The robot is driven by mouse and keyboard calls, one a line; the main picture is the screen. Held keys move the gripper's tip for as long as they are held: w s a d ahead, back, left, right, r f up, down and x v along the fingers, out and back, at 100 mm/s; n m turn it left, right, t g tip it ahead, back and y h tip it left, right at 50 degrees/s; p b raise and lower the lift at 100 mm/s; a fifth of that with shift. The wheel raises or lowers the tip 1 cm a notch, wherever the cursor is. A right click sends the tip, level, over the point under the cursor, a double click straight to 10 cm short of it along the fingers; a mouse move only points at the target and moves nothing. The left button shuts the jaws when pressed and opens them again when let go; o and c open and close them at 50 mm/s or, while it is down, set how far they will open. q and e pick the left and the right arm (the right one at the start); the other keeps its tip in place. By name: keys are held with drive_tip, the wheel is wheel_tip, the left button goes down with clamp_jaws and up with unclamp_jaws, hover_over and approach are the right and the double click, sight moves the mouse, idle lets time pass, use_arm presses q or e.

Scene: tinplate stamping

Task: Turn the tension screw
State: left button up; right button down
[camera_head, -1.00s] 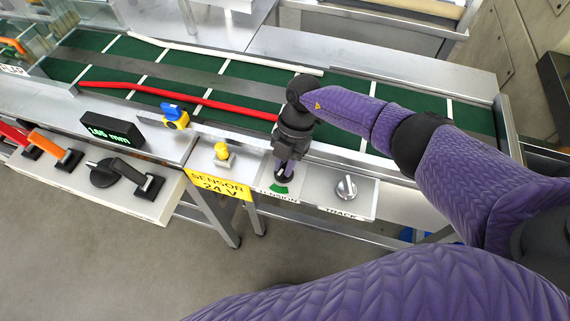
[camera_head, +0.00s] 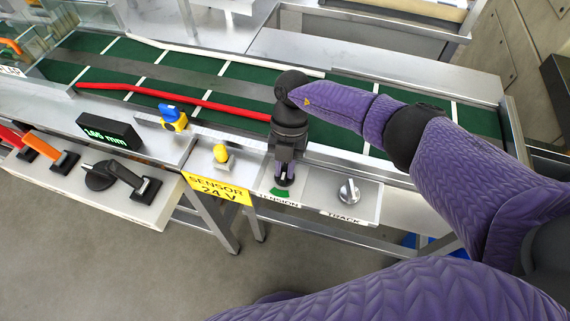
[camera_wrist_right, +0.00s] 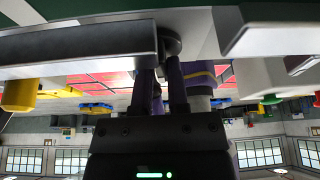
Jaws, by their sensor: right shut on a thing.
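The tension screw sits on the plate marked TENSION (camera_head: 276,202), with a green mark on it, in the head view. My right gripper (camera_head: 284,180) points down onto it and is shut on the screw, which the fingers mostly hide. In the right wrist view the two fingers (camera_wrist_right: 162,92) close on a round grey knob, the tension screw (camera_wrist_right: 171,42). My left gripper is in no view.
A silver TRACK knob (camera_head: 348,191) is just right. To the left are a yellow sensor knob (camera_head: 221,155), a blue-and-yellow valve (camera_head: 172,117), a display reading about 165 mm (camera_head: 110,131), and several levers. The green belt (camera_head: 245,72) with a red rod (camera_head: 170,97) lies behind.

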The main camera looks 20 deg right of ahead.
drive_tip(key=c, duration=0.9)
unclamp_jaws()
drive_tip(key=p+v, duration=0.1)
drive_tip(key=v, duration=0.9)
